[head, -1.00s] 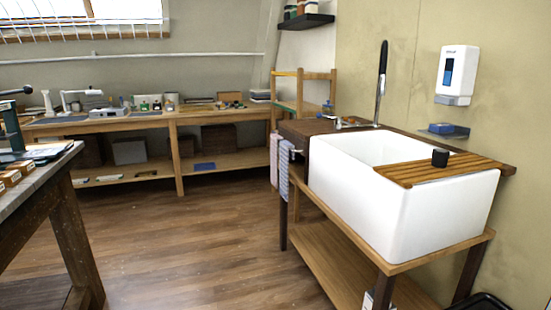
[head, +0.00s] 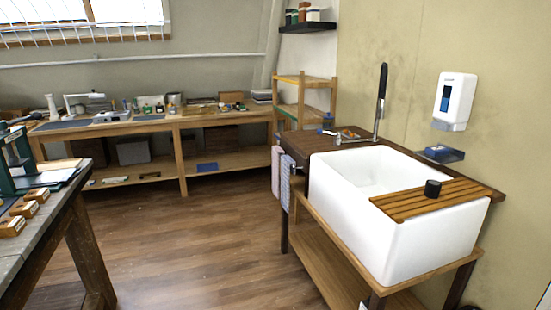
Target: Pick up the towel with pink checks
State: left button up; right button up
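A pink towel (head: 277,168) hangs at the left end of the sink stand, on the side facing the room. It is too small to make out its checks clearly. A blue-and-white checked towel (head: 286,182) hangs right beside it, on the nearer side, and overlaps its edge in the picture. Neither of my grippers is in the head view.
The white sink (head: 345,215) sits in a wooden stand with a slatted board (head: 440,198) and a black cup (head: 432,188) on it. A workbench (head: 55,215) stands at the left. A long bench (head: 225,118) lines the back wall. Wooden floor (head: 190,240) lies clear between them.

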aim_at(277, 150)
jog(key=i+j+u, duration=0.3)
jog(key=i, duration=0.4)
jog(key=i+l+u, duration=0.1)
jog(key=i+u, duration=0.2)
jog(key=i, duration=2.25)
jog(key=i+z, duration=0.15)
jog(key=i, duration=0.45)
jog(key=i+j+z, duration=0.2)
jog(key=i, duration=0.4)
jog(key=i+j+z, duration=0.15)
jog(key=i, duration=0.45)
jog(key=i+z, duration=0.25)
jog(key=z, duration=0.15)
jog(key=i+j+z, duration=0.15)
jog(key=z, duration=0.25)
jog(key=i+j+z, duration=0.2)
jog(key=z, duration=0.25)
jog(key=i+j+z, duration=0.4)
jog(key=j+z, duration=0.2)
jog(key=z, duration=0.2)
